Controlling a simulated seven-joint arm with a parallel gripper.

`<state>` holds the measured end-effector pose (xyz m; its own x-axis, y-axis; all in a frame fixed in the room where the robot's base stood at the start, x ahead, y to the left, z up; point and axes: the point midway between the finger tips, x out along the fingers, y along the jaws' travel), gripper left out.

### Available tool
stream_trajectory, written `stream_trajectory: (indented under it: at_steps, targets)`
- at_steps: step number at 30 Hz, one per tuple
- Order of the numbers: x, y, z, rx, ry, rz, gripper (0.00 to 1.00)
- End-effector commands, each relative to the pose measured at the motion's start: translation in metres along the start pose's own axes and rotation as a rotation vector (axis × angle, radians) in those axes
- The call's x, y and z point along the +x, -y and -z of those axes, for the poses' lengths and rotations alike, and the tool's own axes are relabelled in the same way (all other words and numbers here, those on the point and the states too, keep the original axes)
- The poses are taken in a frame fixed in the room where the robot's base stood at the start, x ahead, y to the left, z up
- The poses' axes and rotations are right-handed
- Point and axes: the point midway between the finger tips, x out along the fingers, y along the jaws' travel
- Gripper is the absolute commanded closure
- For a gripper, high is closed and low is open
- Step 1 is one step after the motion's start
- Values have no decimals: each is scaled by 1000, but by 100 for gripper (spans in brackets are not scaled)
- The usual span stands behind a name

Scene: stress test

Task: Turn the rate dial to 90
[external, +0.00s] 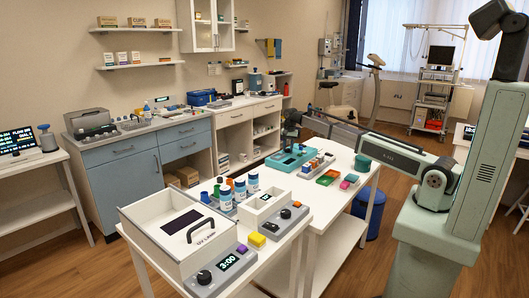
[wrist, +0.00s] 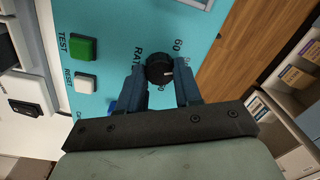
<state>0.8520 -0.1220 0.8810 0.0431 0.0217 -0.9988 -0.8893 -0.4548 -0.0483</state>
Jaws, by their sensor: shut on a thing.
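The rate dial (wrist: 159,69) is a black knob with a white pointer mark on a teal panel (wrist: 110,25) in the wrist view. The lettering "RATE" and "60" shows beside it; another number is partly hidden. My gripper (wrist: 160,75) has its two dark fingers on either side of the dial, shut on it. The pointer mark faces right in the wrist view. In the external view the teal device (external: 292,159) stands on the white table, with my gripper (external: 291,140) over it; the dial is too small to make out there.
A green TEST button (wrist: 83,48) and a white RESET button (wrist: 84,83) sit on the same panel. A tray of coloured blocks (external: 319,163) stands right of the device. Bottles (external: 252,183) and a large white box (external: 170,235) stand nearer the camera.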

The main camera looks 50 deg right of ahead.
Motion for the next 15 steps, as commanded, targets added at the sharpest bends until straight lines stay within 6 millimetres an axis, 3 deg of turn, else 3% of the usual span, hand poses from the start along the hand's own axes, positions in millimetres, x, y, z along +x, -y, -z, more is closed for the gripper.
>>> stream_trajectory:
  at_steps: [10, 11, 15]
  targets:
    - [0, 0, 0, 2, 0, 0, 97]
    - [0, 0, 0, 2, 0, 0, 65]
    - [0, 0, 0, 2, 0, 0, 52]
